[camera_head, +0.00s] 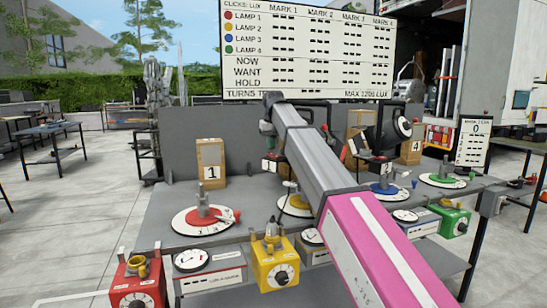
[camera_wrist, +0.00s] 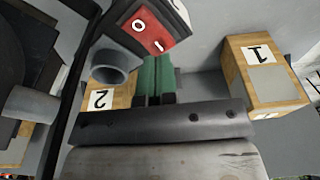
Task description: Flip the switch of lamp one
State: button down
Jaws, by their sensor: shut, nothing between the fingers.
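In the wrist view, a red rocker switch (camera_wrist: 167,38) marked O and I sits on a dark housing, just beyond my gripper (camera_wrist: 156,60). The gripper's green fingers are shut and empty, with their tips close to the switch's lower edge; I cannot tell whether they touch. No lamp number shows on the switch. In the head view, my arm reaches over the bench and hides most of the gripper. The lamp one station has a white dial with a red pointer (camera_head: 203,219) and a red box with a knob (camera_head: 137,288).
Wooden block 1 (camera_head: 211,163) stands at the bench's back left; it also shows in the wrist view (camera_wrist: 262,75). Block 2 (camera_wrist: 105,97) is left of my fingers. A grey cylinder (camera_wrist: 113,66) is close by. A yellow box (camera_head: 276,264) stands at the front. The score board (camera_head: 308,50) is behind.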

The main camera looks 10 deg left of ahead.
aim_at(271, 154)
jog(key=shift+f, duration=1.2)
dwell(0.6)
jog(key=shift+r, duration=3.55)
